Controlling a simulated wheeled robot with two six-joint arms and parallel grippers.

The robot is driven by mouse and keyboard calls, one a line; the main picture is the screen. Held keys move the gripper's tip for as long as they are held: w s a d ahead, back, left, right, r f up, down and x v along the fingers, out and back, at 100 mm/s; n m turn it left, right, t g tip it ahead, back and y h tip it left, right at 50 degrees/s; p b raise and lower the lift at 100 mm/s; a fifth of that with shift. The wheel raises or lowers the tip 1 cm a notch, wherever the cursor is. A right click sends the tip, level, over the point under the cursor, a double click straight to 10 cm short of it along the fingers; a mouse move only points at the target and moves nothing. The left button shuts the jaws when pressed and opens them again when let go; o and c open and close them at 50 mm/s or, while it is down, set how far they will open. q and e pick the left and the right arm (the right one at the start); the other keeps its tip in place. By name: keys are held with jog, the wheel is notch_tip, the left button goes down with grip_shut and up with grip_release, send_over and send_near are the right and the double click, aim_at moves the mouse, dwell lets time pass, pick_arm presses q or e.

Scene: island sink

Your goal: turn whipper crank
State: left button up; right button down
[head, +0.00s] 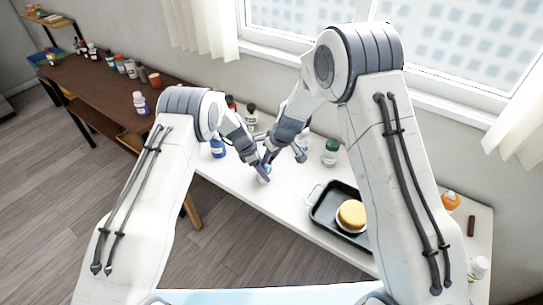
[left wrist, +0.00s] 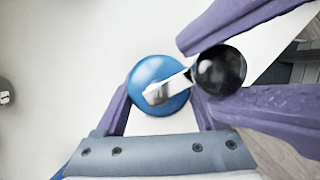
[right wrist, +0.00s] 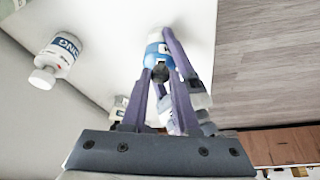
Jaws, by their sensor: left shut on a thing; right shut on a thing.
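The whipper has a round blue top (left wrist: 150,75) with a silver crank arm (left wrist: 168,88) ending in a black knob (left wrist: 219,70). My left gripper (head: 258,167) is shut on the whipper's body, one finger on each side below the blue top. My right gripper (head: 272,155) comes in from the other side and is shut on the black knob, which also shows between its fingers in the right wrist view (right wrist: 160,73). In the head view the whipper (head: 264,179) stands near the table's front edge, mostly hidden by both grippers.
A black tray (head: 322,215) with a yellow-topped round thing (head: 352,213) lies to the right on the white table. A green-capped jar (head: 331,152) stands behind it. A blue bottle (head: 217,148) stands to the left. A white bottle (right wrist: 58,58) shows in the right wrist view.

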jog(key=c, duration=0.7)
grip_release()
jog(key=shift+o, duration=0.2)
jog(key=shift+n, duration=0.3)
